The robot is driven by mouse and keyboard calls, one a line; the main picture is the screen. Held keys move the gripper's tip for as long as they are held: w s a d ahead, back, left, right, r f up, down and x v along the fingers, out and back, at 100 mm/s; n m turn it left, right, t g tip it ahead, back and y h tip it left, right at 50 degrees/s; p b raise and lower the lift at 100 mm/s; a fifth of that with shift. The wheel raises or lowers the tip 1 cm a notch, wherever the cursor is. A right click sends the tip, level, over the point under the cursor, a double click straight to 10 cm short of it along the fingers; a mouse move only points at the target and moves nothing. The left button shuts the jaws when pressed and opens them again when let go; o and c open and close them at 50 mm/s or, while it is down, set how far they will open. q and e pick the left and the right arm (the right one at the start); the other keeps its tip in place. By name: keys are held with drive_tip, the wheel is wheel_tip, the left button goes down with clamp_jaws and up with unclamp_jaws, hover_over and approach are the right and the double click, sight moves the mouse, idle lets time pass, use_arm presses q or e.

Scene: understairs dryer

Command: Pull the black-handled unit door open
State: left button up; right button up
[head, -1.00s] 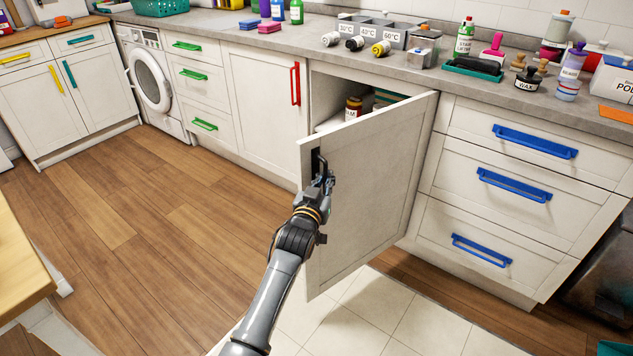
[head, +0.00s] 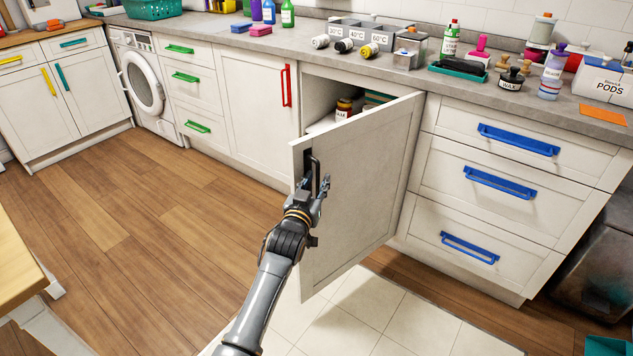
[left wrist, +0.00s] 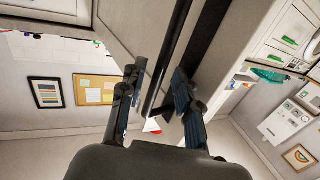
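The black-handled unit door (head: 360,190) stands well open in the head view, swung out from its cabinet and hinged on its right. Its black bar handle (head: 314,172) is upright near the free edge. My left gripper (head: 322,188) is at the handle, in front of the door face. In the left wrist view the dark handle bar (left wrist: 176,45) runs between the two fingers of my left gripper (left wrist: 160,75). The fingers are apart, with gaps showing beside the bar. My right gripper is not in view.
Inside the open cabinet are a labelled jar (head: 344,108) and other partly hidden items. Blue-handled drawers (head: 490,190) stand to the right, a red-handled door (head: 258,110) to the left. The wooden floor (head: 150,230) on the left is clear. A wooden table (head: 18,255) edges in at the left.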

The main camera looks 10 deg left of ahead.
use_arm(q)
drive_tip(key=shift+d, duration=0.2)
drive_tip(key=s+a, duration=0.2)
drive_tip(key=s, duration=0.9)
drive_tip(key=shift+s, duration=0.4)
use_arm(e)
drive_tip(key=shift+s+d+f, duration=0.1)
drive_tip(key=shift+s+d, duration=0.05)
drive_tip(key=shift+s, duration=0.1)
use_arm(q)
drive_tip(key=shift+a, duration=0.1)
